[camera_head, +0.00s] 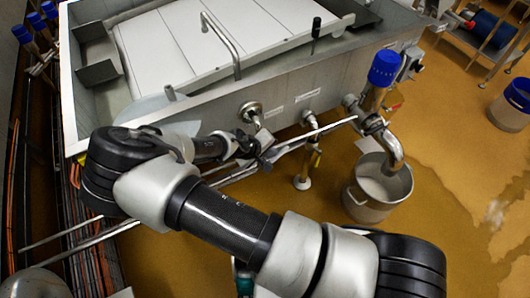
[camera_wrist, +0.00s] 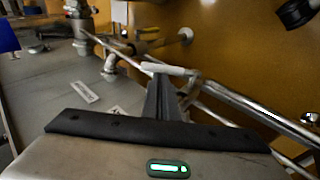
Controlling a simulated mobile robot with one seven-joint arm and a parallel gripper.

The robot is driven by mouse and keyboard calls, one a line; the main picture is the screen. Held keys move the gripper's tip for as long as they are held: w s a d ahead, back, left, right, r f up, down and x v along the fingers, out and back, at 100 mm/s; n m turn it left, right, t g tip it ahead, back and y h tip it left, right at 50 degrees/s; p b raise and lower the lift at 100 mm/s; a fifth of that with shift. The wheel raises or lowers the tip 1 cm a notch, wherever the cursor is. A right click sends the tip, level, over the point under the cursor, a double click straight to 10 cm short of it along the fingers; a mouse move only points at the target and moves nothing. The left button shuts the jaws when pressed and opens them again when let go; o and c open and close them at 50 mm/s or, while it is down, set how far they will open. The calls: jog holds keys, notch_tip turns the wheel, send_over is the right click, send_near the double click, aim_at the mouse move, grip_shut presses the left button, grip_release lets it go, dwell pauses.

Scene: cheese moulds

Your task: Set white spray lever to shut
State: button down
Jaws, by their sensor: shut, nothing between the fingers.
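In the wrist view a short white lever (camera_wrist: 168,69) lies just beyond my fingertips, across a metal pipe. My gripper (camera_wrist: 166,88) is shut with nothing between its fingers. Its tips are very close to the white lever, and I cannot tell whether they touch it. In the head view my gripper (camera_head: 264,157) is low in front of the vat's side wall. A small pale piece just above it may be the same lever, but it is too small there to be sure. The lever's pivot is partly hidden.
A steel vat (camera_head: 330,75) stands behind my arm. A blue-topped valve (camera_head: 384,68) with a bent outlet pipe hangs over a steel bucket (camera_head: 378,190). Thin pipes run close around my gripper. The ochre floor (camera_head: 450,150) at right is mostly clear.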

aim_at(275, 160)
jog(key=shift+b+x, duration=0.4)
jog(key=shift+x, duration=1.45)
jog(key=shift+d+r+p, duration=0.1)
jog(key=shift+p, duration=0.25)
